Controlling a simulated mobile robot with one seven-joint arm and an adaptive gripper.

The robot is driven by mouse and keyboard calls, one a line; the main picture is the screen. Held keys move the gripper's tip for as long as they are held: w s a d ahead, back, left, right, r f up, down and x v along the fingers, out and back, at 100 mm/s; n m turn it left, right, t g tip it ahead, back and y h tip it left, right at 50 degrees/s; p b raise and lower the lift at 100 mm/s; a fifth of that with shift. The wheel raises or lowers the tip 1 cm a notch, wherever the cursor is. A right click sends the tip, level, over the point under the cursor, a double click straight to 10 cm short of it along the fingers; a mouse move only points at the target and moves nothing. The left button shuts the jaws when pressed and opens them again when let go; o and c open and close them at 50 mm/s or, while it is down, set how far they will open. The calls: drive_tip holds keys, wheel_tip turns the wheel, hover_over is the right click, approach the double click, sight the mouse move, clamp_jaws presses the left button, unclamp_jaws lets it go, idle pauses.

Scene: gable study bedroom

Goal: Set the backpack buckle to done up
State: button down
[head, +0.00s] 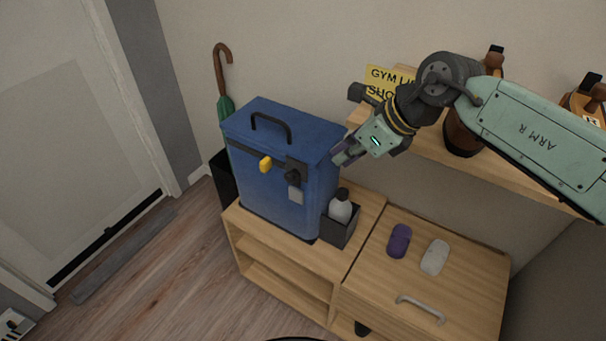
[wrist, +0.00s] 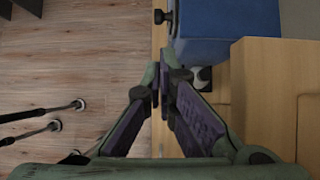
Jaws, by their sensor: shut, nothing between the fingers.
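The blue backpack (head: 262,195), box-shaped with a black top handle, stands upright on the wooden cabinet; part of it shows in the wrist view (wrist: 225,28). On its front, a yellow buckle piece (head: 265,164) sits left of a dark buckle part (head: 296,170), with a visible gap between them. My gripper (head: 342,153) is shut and empty, to the right of the backpack near its upper right side. In the wrist view its fingertips (wrist: 164,82) meet below the blue backpack. I cannot tell whether it touches the backpack.
A dark holder with a white bottle (head: 341,209) stands right of the backpack. A purple item (head: 399,240) and a white item (head: 434,257) lie on the cabinet top (head: 375,285). A wooden shelf (head: 440,142) is behind my arm. An umbrella (head: 223,80) stands behind left. Floor is open in front.

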sight(292, 175)
drive_tip(key=shift+a, duration=0.1)
drive_tip(key=a+p+x, duration=0.1)
drive_tip(key=p+x, duration=0.2)
drive_tip(key=x, duration=1)
drive_tip(key=shift+w, duration=0.4)
wheel_tip(292, 175, down, 4)
drive_tip(key=b, duration=0.4)
drive_tip(key=shift+s+f, duration=0.1)
drive_tip(key=shift+f, duration=0.15)
